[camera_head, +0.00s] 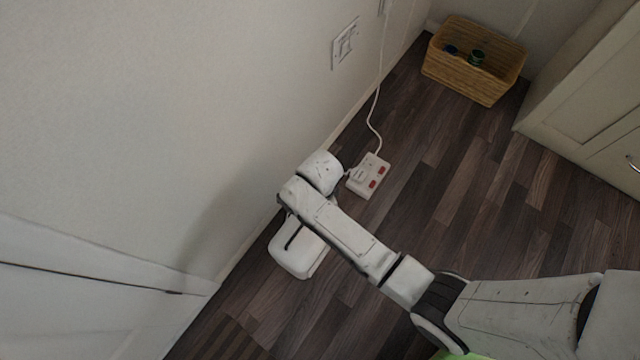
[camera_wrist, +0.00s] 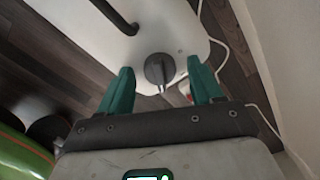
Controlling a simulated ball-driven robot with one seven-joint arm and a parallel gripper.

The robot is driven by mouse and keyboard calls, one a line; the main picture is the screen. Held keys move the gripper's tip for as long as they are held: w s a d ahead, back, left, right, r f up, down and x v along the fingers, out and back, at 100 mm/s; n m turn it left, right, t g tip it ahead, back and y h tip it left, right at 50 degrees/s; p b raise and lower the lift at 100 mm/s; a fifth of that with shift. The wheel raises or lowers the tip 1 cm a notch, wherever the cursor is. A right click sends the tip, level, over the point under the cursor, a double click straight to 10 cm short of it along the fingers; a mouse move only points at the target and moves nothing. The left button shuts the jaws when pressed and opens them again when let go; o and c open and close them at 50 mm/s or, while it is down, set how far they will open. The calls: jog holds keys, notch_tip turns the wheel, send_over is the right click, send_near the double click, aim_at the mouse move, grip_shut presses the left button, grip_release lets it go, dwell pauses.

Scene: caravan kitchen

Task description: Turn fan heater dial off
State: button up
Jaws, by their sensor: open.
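The white fan heater (camera_head: 296,252) stands on the floor by the wall in the head view, partly hidden by my arm. It has a dark handle. In the wrist view the heater's white top (camera_wrist: 178,25) fills the upper middle, and its dark round dial (camera_wrist: 159,69) faces the camera. My gripper (camera_wrist: 162,80) shows two green fingers, open and empty, one on either side of the dial. I cannot tell whether the fingers touch the heater. In the head view the gripper is hidden behind my arm.
A white power strip (camera_head: 369,176) with red switches lies beside the heater, its cable running up to a wall socket (camera_head: 345,43). A wicker basket (camera_head: 473,62) stands in the far corner. A cabinet (camera_head: 590,85) is at right. Wooden floor (camera_head: 470,200) between is clear.

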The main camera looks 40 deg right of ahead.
jog(key=shift+c, duration=0.2)
jog(key=c, duration=1)
